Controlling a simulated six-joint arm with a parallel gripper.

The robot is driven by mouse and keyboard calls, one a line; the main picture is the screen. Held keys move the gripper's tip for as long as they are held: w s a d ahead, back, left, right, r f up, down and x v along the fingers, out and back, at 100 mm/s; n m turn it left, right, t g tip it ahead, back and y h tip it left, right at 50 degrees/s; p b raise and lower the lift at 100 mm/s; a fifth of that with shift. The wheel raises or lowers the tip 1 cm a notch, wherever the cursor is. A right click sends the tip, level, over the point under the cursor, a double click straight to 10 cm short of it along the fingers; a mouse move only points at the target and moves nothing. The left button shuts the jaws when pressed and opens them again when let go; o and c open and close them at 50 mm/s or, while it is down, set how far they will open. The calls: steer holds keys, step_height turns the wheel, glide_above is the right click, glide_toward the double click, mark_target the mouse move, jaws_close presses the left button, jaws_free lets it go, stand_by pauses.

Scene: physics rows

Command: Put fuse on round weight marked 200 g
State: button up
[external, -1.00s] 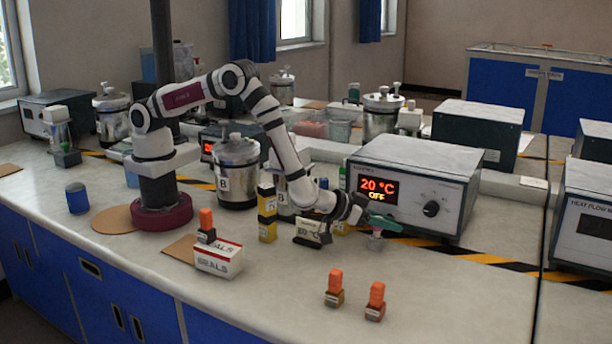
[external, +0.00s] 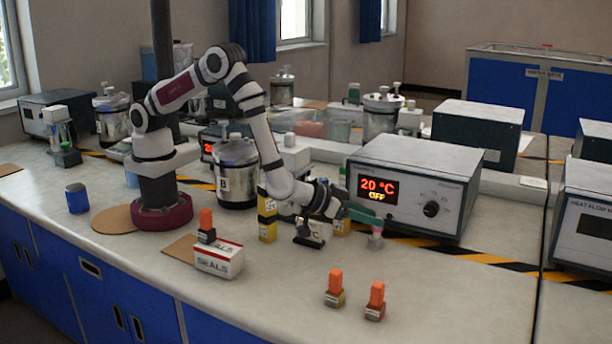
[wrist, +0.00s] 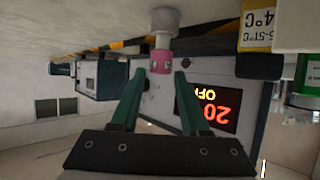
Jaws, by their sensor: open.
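A small pink piece with a pale band, which I take for the fuse (wrist: 163,58), stands upright on a grey round piece, likely the weight (wrist: 165,20); the wrist view is upside down. No 200 g marking is legible. In the external view the pink piece (external: 376,234) and grey base (external: 376,244) are on the counter before the heater box. My gripper (wrist: 160,74) is open, its green fingertips either side of the pink piece's upper end, with gaps visible. In the external view my gripper (external: 374,220) comes in from the left.
The heater box (external: 415,190) reading 20 °C OFF stands close behind. A tilted dark block with a label (external: 309,232) and stacked yellow blocks (external: 267,215) stand left, by my forearm. Two orange-topped blocks (external: 335,287) (external: 376,300) stand in front.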

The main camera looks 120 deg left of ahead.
steer(key=s+d+r+m+h, duration=0.3)
steer(key=d+r+h, duration=0.1)
steer(key=d+r, duration=0.25)
steer(key=s+d+r+m+h, duration=0.3)
steer(key=s+d+r+h, duration=0.15)
steer(key=d, duration=0.35)
steer(key=s+d+r+m+g+h, duration=0.2)
steer(key=s+d+m, duration=0.1)
steer(key=s, duration=0.4)
steer(key=s+a+r+m+g+y, duration=0.1)
steer(key=s+a+m+g, duration=0.1)
steer(key=s, duration=1.1)
steer(key=s+a+r+m+g+y, duration=0.2)
steer(key=s+a+g, duration=0.3)
steer(key=s, duration=0.8)
steer(key=shift+s+m, duration=0.3)
steer(key=shift+m, duration=0.5)
steer(key=shift+a, duration=0.1)
